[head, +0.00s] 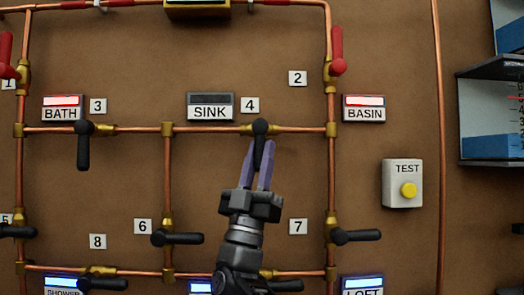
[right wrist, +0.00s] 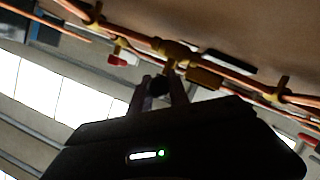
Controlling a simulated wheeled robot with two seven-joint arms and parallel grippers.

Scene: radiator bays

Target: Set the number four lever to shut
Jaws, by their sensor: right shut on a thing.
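The number four lever (head: 260,130) is black and sits on the copper pipe beside the "4" label (head: 250,105), right of the SINK sign (head: 210,107). Its handle hangs down, across the horizontal pipe. My right gripper (head: 260,150) comes up from below, its two purple fingers shut around the handle. In the right wrist view the dark lever (right wrist: 158,87) shows between the fingers, below the brass valve (right wrist: 173,50). The SINK sign's upper panel is dark. My left gripper is not in view.
The number three lever (head: 83,145) also hangs down, under a red-lit BATH sign (head: 62,108). A red lever (head: 337,50) stands upper right. Black levers six (head: 178,238) and seven (head: 355,236) point right. A TEST box (head: 402,183) with a yellow button is at right.

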